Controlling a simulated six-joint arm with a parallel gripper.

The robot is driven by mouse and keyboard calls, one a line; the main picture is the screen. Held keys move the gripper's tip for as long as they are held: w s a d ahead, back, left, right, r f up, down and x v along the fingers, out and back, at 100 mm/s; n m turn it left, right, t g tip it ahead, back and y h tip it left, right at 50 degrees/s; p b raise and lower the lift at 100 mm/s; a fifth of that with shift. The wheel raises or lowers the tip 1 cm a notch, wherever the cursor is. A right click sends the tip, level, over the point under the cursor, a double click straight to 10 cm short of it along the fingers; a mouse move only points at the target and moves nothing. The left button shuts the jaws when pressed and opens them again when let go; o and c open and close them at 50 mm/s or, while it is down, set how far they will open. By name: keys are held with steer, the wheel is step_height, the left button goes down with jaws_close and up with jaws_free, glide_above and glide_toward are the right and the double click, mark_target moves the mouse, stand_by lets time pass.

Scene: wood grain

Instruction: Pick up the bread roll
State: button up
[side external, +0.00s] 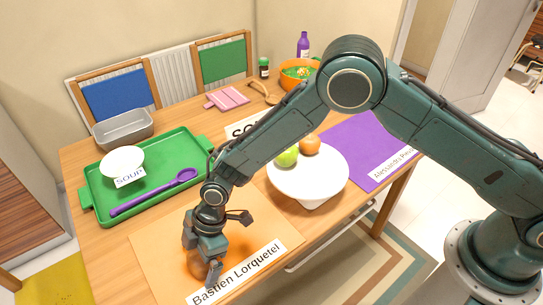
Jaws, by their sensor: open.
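A rounded orange-brown thing, which looks like the bread roll (197,266), lies on the orange placemat (155,245) near the table's front edge. The placemat carries a white name strip reading "Bastien Lorquetel". My gripper (203,262) points down right over the roll, low above the placemat, with its jaws open. One finger shows in front of the roll, toward its right side. My gripper hides much of the roll, and I cannot tell whether the fingers touch it.
Behind stands a green tray (178,146) with a white soup bowl (122,161) and purple spoon (155,191). A grey pan (123,128) stands beyond it. A white fruit stand (309,184) with green and orange fruit is to the right, beside a purple placemat (352,149). An orange bowl (297,76) is farther back.

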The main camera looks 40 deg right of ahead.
mark_target(198, 257)
steer(key=c, duration=1.1)
step_height(198, 257, up, 20)
steer(key=shift+r, duration=0.1)
stand_by(0.4)
stand_by(0.5)
